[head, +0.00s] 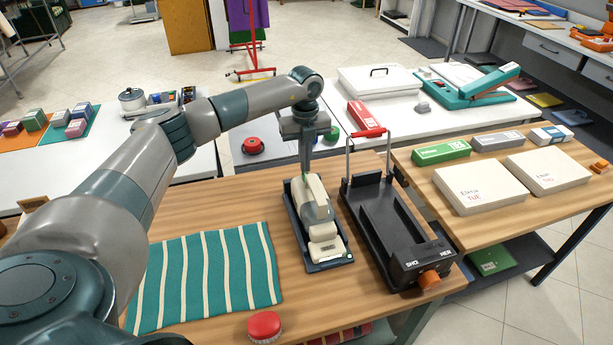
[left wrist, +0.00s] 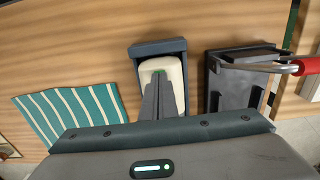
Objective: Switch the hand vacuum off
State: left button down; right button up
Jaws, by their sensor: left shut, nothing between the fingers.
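The hand vacuum (head: 322,228) is cream-coloured and lies in a dark blue tray (head: 331,262) on the wooden table. It also shows in the left wrist view (left wrist: 172,70), partly hidden behind my fingers. My left gripper (head: 305,174) is shut and empty, pointing down over the far end of the vacuum. My right gripper is not in view.
A black device with a red-topped metal handle (head: 367,205) stands close right of the tray. A green striped cloth (head: 207,277) lies to the left, and a red round brush (head: 265,326) is at the front edge. White boxes (head: 480,189) lie on the right table.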

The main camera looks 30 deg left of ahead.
pick_arm(q)
jog(key=shift+f+b, duration=0.35)
jog(key=shift+f, duration=0.35)
dwell(0.7)
notch_tip(320, 180, up, 7)
jog(key=p, duration=0.4)
dwell(0.7)
dwell(0.6)
